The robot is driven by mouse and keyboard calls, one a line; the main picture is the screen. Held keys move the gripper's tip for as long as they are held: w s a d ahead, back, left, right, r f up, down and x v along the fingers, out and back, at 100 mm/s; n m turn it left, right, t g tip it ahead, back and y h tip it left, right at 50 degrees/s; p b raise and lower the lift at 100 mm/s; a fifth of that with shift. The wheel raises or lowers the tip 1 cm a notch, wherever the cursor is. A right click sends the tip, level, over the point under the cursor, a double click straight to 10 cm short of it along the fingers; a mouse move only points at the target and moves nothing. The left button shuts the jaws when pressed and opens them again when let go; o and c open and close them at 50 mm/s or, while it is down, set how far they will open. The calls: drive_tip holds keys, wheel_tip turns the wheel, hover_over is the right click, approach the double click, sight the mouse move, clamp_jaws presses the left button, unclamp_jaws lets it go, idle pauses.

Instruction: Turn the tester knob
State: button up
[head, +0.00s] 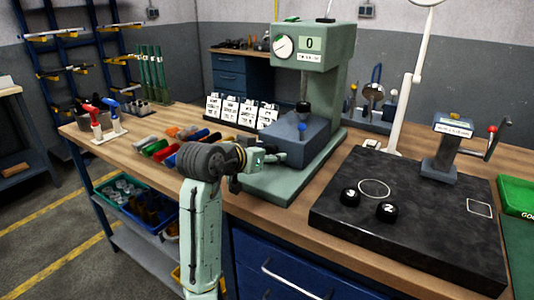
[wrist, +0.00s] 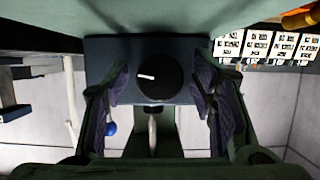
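The tester is a tall green machine (head: 345,75) on the bench, with a round dial, a display reading 0 and a dark blue-grey box (head: 308,140) low at its front. In the wrist view a round black knob (wrist: 158,82) with a short white mark sits on the box's face (wrist: 100,60). The mark lies nearly level, on the knob's left side. My gripper (wrist: 160,76) is open, one finger on each side of the knob, with gaps visible. In the head view my gripper (head: 272,157) is close to the box, and the knob cannot be made out.
White label cards (head: 240,110) stand left of the tester. A white lamp arm (head: 405,90) rises behind the plate.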

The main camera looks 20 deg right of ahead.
drive_tip(key=c, duration=1)
drive_tip(key=shift+o, duration=0.2)
drive_tip(key=shift+f+m+t+b, duration=0.2)
drive_tip(key=shift+m+t+b, duration=0.3)
drive_tip(key=shift+m+b, duration=0.35)
drive_tip(key=shift+r+m+t+y, duration=0.25)
drive_tip(key=shift+m+t+y, duration=0.05)
drive_tip(key=shift+m+y, duration=0.1)
drive_tip(key=o, duration=1.1)
drive_tip(key=v, duration=1.2)
